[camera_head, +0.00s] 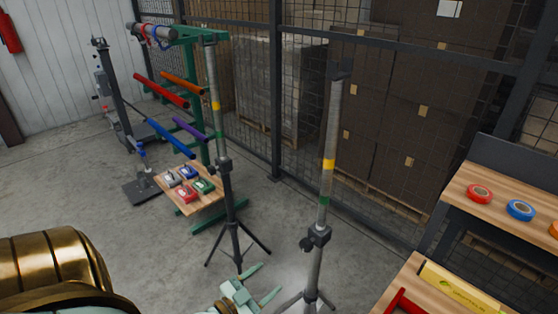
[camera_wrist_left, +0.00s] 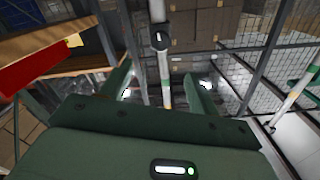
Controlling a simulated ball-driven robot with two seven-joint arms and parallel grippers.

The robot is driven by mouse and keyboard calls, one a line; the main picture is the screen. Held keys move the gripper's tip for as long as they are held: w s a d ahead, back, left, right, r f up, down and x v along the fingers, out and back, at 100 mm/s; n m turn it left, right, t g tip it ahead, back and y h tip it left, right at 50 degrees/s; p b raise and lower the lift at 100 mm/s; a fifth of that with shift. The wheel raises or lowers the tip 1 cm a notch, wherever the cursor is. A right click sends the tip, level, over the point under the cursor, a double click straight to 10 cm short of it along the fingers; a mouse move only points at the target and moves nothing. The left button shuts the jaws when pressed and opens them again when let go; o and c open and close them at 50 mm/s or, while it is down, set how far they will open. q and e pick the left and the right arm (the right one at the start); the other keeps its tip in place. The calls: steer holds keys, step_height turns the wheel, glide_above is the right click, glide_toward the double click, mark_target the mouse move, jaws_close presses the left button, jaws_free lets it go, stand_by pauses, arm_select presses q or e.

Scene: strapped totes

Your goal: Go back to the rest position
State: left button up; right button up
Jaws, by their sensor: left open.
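My left gripper (camera_head: 269,279) is at the bottom middle of the head view, with its two pale green fingers spread and nothing between them. It is left of the near pole stand (camera_head: 323,200), low by its tripod, and looks apart from it. In the left wrist view the open fingers of the left gripper (camera_wrist_left: 157,78) frame an upright pole (camera_wrist_left: 165,92), which appears beyond them. How far off the pole is I cannot tell. My right gripper is in neither view.
A second pole stand (camera_head: 228,190) is further left, beside a wooden board (camera_head: 207,206) with several small boxes. A green rack (camera_head: 188,38) holds coloured tubes. A wooden shelf unit (camera_head: 457,190) with tape rolls is at right. Open floor (camera_head: 90,200) lies left.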

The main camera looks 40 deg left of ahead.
arm_select(q)
steer(key=s+f+n+g+y, duration=0.1)
steer(key=s+f+g, duration=0.5)
steer(key=f, duration=0.5)
steer(key=s+f+g+y, duration=0.1)
steer(key=s+f+g, duration=0.3)
steer(key=s+f, duration=0.5)
steer(key=s+d+f+g, duration=0.2)
steer(key=s+d+f, duration=0.1)
steer(key=s, duration=0.4)
steer(key=s+d+f+g, duration=0.3)
steer(key=s+f, duration=0.1)
steer(key=s, duration=0.3)
steer(key=s+d+f+g, duration=0.2)
steer(key=s+d+f, duration=0.1)
steer(key=s, duration=0.4)
steer(key=shift+d+f, duration=0.35)
